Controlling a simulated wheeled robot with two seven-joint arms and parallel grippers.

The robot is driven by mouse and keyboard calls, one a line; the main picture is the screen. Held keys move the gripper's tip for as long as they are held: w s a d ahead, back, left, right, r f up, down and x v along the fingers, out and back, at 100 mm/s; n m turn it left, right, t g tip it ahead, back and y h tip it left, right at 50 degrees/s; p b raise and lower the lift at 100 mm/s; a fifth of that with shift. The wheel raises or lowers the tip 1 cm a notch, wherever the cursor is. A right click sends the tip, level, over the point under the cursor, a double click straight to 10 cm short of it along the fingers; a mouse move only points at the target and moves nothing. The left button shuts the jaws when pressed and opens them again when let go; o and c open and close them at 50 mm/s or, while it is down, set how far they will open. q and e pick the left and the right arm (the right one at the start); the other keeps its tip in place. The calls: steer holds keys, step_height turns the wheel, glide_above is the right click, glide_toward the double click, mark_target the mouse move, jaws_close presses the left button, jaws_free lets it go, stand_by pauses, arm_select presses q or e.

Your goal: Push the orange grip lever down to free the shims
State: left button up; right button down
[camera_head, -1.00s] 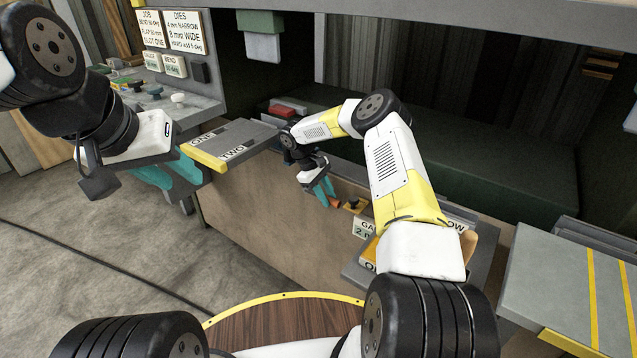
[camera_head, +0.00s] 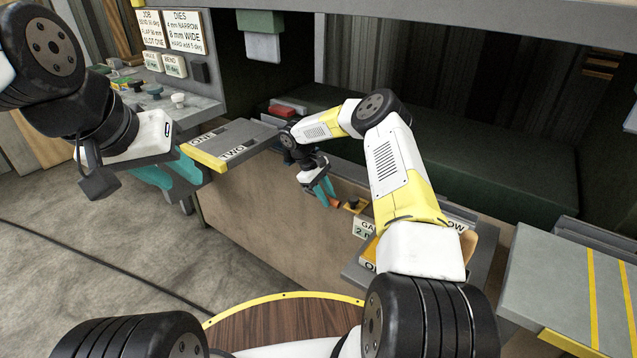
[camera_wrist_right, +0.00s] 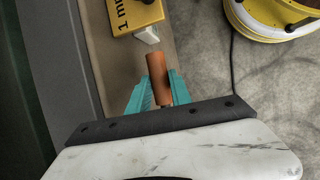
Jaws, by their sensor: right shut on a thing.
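The orange grip lever (camera_head: 334,202) sticks out from the front of the machine in the head view. In the right wrist view the orange lever (camera_wrist_right: 158,76) is a short cylinder lying between the teal fingers. My right gripper (camera_head: 327,194) is shut on it; the same gripper (camera_wrist_right: 160,92) shows in the wrist view with a finger on either side. The shims are not clearly visible.
A yellow block (camera_wrist_right: 135,14) marked "1 m" with a white tab sits just beyond the lever. A grey shelf (camera_head: 237,140) labelled ONE and TWO is left of my right gripper. A striped grey table (camera_head: 560,290) stands at the right.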

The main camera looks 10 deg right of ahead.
steer(key=shift+s+d+f+t+y, duration=0.1)
steer(key=shift+d+f+t+y, duration=0.1)
steer(key=shift+f+t+y, duration=1)
steer(key=shift+f+t, duration=0.1)
steer(key=shift+f, duration=0.1)
steer(key=shift+w+a+f+m+t+y, duration=0.15)
steer(key=shift+a+f+t+y, duration=0.05)
steer(key=shift+f+t+y, duration=0.5)
steer(key=shift+w+a+f+m+t+y, duration=0.15)
steer(key=shift+f+t+y, duration=0.35)
steer(key=shift+f, duration=0.25)
steer(key=c, duration=1.2)
jaws_free()
steer(key=shift+o, duration=0.2)
